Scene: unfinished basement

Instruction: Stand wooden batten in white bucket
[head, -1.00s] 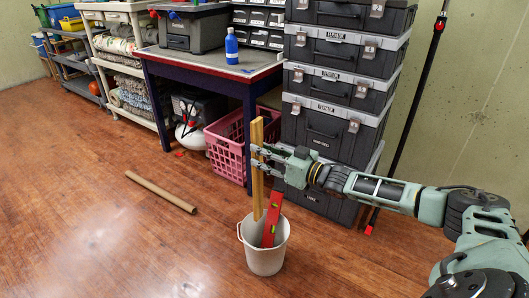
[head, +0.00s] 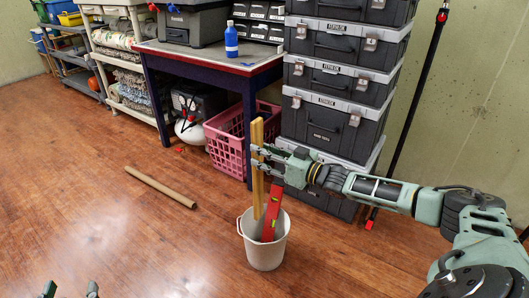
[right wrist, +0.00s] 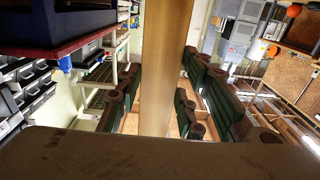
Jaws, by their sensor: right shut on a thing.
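My right gripper (head: 258,163) is shut on the wooden batten (head: 257,195), a pale yellow strip held upright. In the right wrist view the batten (right wrist: 166,60) runs between the fingers. Its lower end shows over the mouth of the white bucket (head: 264,252), at the left side of the opening. I cannot tell whether it is inside the rim or just above it. A red level (head: 271,213) stands tilted in the bucket, right beside the batten. Two fingertips of my left gripper (head: 70,291) show apart at the bottom left edge, with nothing visible between them.
A cardboard tube (head: 160,187) lies on the floor left of the bucket. A pink crate (head: 226,146) sits under the workbench (head: 205,64). Stacked grey tool cases (head: 328,125) stand behind my right gripper. A black and red pole (head: 410,110) leans at the wall.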

